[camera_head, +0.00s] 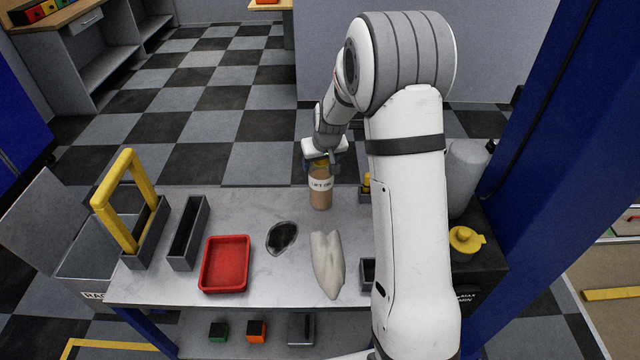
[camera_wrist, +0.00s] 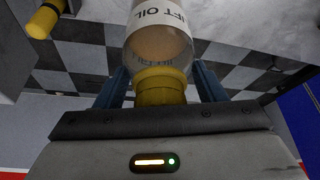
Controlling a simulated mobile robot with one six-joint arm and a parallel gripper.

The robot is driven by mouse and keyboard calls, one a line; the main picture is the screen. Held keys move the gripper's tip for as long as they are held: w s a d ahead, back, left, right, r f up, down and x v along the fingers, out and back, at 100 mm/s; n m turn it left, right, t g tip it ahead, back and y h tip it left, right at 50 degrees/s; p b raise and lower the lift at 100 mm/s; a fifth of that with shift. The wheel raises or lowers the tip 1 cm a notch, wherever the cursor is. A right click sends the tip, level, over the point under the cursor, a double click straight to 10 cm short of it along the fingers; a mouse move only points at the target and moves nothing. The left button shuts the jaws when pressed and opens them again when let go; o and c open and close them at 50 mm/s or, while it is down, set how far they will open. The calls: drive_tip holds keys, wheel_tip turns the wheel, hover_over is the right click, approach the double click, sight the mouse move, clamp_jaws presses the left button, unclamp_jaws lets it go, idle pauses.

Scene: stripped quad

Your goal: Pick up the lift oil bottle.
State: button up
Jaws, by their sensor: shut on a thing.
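The lift oil bottle (camera_head: 320,190) is clear with tan oil inside, a white label and a yellow cap. It is upright at the back edge of the grey bench top (camera_head: 225,215). My gripper (camera_head: 319,160) is over its top, with the fingers at either side of the cap. In the wrist view the bottle (camera_wrist: 160,40) shows its "LIFT OIL" label, and its yellow cap (camera_wrist: 160,88) sits between the two blue fingers of my gripper (camera_wrist: 162,88). The gripper is shut on the bottle. I cannot tell whether the bottle's base touches the bench.
A dark oval patch (camera_head: 282,237), a pale rag (camera_head: 327,263) and a red tray (camera_head: 225,264) lie in front of the bottle. A grey bin with a yellow handle (camera_head: 128,205) and a narrow grey bin (camera_head: 188,234) stand left. A yellow-topped item (camera_head: 366,184) is close on the right.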

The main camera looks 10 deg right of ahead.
drive_tip(key=shift+c, duration=2.1)
drive_tip(key=shift+w+r, duration=0.1)
drive_tip(key=shift+r, duration=0.05)
